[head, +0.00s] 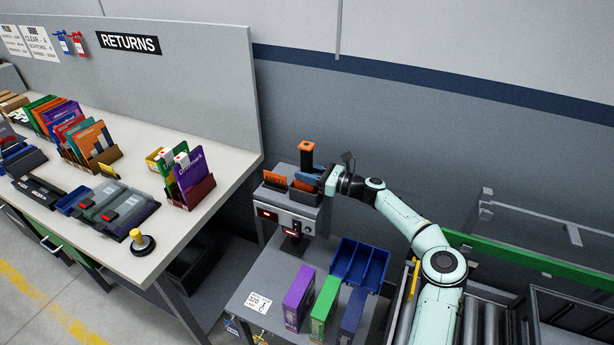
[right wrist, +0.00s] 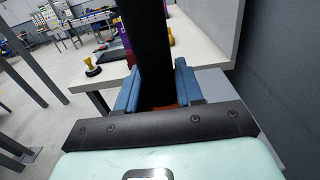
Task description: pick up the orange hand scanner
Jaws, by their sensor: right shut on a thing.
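The orange hand scanner (head: 307,147) stands upright in the head view, its orange head on top and its black handle below. My right gripper (head: 320,176) reaches in from the right and is shut on the scanner. In the right wrist view the scanner's black handle (right wrist: 146,45) rises between the two blue fingers of the gripper (right wrist: 158,88), with a bit of orange low between them. The scanner's lower end is hidden, so I cannot tell whether it touches the holder below. My left gripper is not in view.
A grey stand (head: 292,215) with black holders and orange cards is just below the gripper. Purple (head: 298,298) and green boxes and a blue bin (head: 360,262) stand on the grey cart in front. A white returns table (head: 190,230) is left; the wall is behind.

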